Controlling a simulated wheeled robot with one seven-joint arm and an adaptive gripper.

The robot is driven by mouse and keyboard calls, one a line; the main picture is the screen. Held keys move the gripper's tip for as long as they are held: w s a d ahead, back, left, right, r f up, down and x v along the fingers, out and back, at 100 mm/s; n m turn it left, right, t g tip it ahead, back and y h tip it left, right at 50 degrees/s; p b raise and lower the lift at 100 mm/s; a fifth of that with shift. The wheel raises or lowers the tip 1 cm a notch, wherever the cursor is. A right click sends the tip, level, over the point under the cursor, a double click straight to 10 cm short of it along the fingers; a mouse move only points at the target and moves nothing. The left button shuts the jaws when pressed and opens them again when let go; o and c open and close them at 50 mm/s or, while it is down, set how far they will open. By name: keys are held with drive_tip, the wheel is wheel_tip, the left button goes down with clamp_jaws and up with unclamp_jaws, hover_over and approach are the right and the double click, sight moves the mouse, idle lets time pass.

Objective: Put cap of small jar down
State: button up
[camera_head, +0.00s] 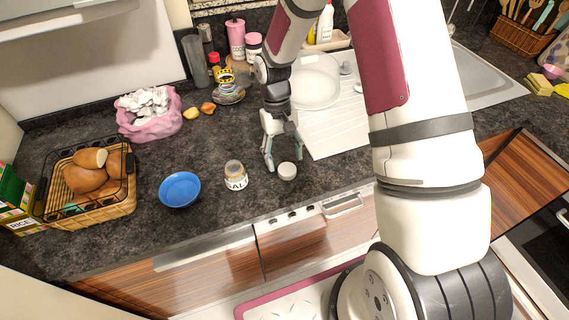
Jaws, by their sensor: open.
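A small white round cap (287,171) lies on the dark countertop near its front edge. A small jar (235,176) with a label reading like "SALT" stands upright to the left of it, with an orange-brown top area. My gripper (283,163) is open and points down at the counter, right behind and just above the cap. Its fingers are apart with nothing visible between them. I cannot tell whether a finger touches the cap.
A blue bowl (180,189) sits left of the jar. A bread basket (90,187) and pink bag (149,112) stand further left. A white sink drainboard (335,125) lies right of my gripper. The counter between bowl and dishes is clear.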

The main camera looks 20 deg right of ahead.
drive_tip(key=b+v, duration=0.2)
drive_tip(key=v, duration=0.7)
drive_tip(key=s+r+t, duration=0.2)
drive_tip(key=s+r, duration=0.2)
drive_tip(key=r, duration=0.4)
drive_tip(key=s+r+t, duration=0.2)
drive_tip(key=s+r, duration=0.2)
drive_tip(key=r, duration=0.4)
drive_tip(key=s+r+t, duration=0.5)
drive_tip(key=s+r, duration=0.1)
drive_tip(key=s, duration=0.6)
drive_tip(key=shift+s+r, duration=0.25)
drive_tip(key=shift+r, duration=0.05)
